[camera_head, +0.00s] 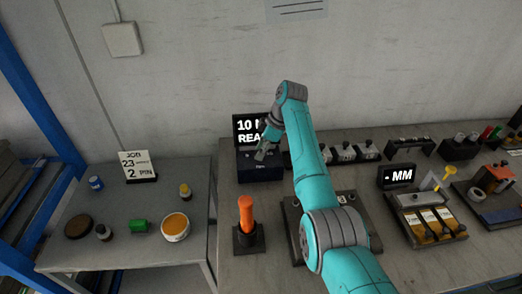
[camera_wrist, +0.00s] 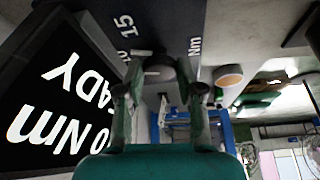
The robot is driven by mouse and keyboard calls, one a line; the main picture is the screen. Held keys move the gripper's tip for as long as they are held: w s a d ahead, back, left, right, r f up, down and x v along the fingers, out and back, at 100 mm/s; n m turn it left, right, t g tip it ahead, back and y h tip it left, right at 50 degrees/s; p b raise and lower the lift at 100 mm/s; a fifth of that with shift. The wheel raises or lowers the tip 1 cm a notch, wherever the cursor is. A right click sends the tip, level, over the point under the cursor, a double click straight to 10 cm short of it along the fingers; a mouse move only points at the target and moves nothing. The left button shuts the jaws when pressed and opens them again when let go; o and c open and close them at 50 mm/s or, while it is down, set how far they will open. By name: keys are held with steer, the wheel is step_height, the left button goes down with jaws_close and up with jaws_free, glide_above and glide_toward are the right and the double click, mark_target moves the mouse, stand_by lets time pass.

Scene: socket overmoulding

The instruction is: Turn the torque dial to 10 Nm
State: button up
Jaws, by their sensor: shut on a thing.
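The torque unit is a dark box (camera_head: 258,172) on the bench, with a black display (camera_head: 244,130) above it. The display reads "10 N…" and "REA…" in the head view, partly hidden by my arm. In the wrist view the display (camera_wrist: 62,100) shows "0 Nm" and "ADY", upside down. My gripper (camera_head: 264,150) is at the front of the box. In the wrist view my gripper (camera_wrist: 160,95) has its fingers on both sides of the dark round dial (camera_wrist: 158,68), shut on it. Marks "15" and "Nm" show on the panel beside the dial.
An orange-handled tool (camera_head: 246,215) stands upright in a dark holder left of my arm. A side table (camera_head: 110,250) at left holds a job card (camera_head: 138,165), a green part and several small pots. Fixtures and a "- MM" display (camera_head: 398,176) fill the bench at right.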

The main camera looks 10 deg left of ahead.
steer(key=shift+n+g, duration=0.5)
steer(key=shift+n, duration=1.2)
steer(key=shift+h, duration=0.3)
steer(key=o, duration=1.2)
steer(key=shift+w, duration=0.1)
steer(key=shift+c, duration=0.2)
steer(key=v, duration=1.2)
steer(key=shift+f, duration=0.15)
